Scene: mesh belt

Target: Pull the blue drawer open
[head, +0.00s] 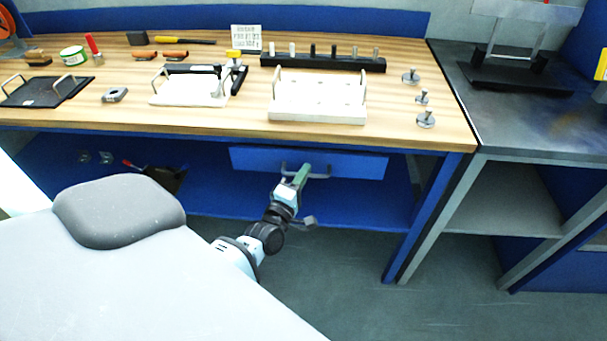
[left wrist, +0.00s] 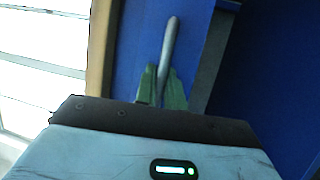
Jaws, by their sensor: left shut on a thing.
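The blue drawer (head: 358,165) hangs under the front edge of the wooden worktop. Its grey bar handle (head: 322,176) is at the middle of its front. My left gripper (head: 301,176), with green fingers, is at the handle and shut on it. In the left wrist view, the fingers (left wrist: 162,90) stand on both sides of the handle bar (left wrist: 170,42), with the blue drawer front (left wrist: 142,40) behind. I cannot tell from these views whether the drawer stands out from its frame. My right gripper is not in view.
The worktop (head: 240,118) above holds white trays with handles, a black peg rack (head: 322,63) and several small tools. A blue shelf (head: 370,205) lies below the drawer. A blue table leg (head: 408,240) stands to the right. The floor (head: 340,270) in front is clear.

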